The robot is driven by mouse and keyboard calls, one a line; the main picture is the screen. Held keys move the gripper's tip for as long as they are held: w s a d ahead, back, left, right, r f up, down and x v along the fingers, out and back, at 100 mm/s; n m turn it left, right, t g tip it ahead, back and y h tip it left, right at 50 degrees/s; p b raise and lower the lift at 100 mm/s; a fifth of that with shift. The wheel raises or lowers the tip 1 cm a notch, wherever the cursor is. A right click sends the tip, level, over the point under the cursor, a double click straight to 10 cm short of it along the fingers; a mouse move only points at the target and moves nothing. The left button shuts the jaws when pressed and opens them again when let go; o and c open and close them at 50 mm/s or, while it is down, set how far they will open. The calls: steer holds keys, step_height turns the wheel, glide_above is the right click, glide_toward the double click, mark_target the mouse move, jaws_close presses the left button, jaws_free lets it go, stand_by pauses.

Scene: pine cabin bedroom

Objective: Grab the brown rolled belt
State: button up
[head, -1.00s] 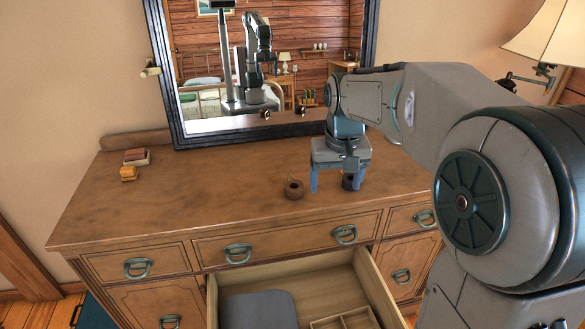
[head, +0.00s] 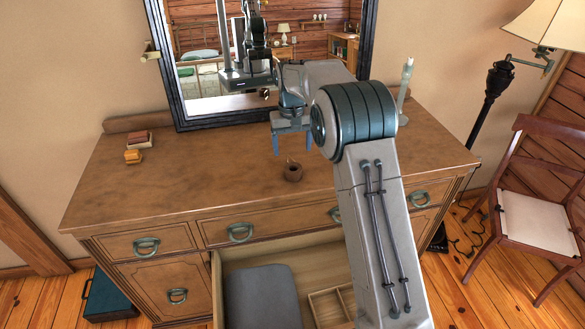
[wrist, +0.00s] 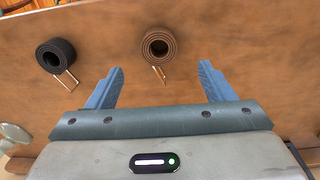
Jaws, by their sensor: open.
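The brown rolled belt (head: 292,172) sits on the dresser top near its front edge, its coil facing up. In the wrist view the brown belt (wrist: 160,46) lies just beyond the fingertips, roughly centred between them, with its buckle toward my gripper. My gripper (head: 293,146) is open and empty, above the dresser and a little behind the belt. In the wrist view my gripper (wrist: 161,72) has its two blue fingers spread apart, not touching the belt. A black rolled belt (wrist: 55,57) lies to the left there; my arm hides it in the head view.
The dresser top (head: 190,190) has clear room on the left. Small stacked items (head: 136,145) lie at its back left, and a mirror (head: 245,120) stands behind. The middle drawer (head: 330,265) is open below. A chair (head: 535,210) and a lamp (head: 500,85) stand right.

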mark_target(293, 168)
step_height(293, 168, down, 9)
steer(key=shift+d+f+p, duration=0.1)
steer(key=shift+d+p, duration=0.05)
steer(key=shift+p, duration=1.1)
steer(key=c, duration=1.2)
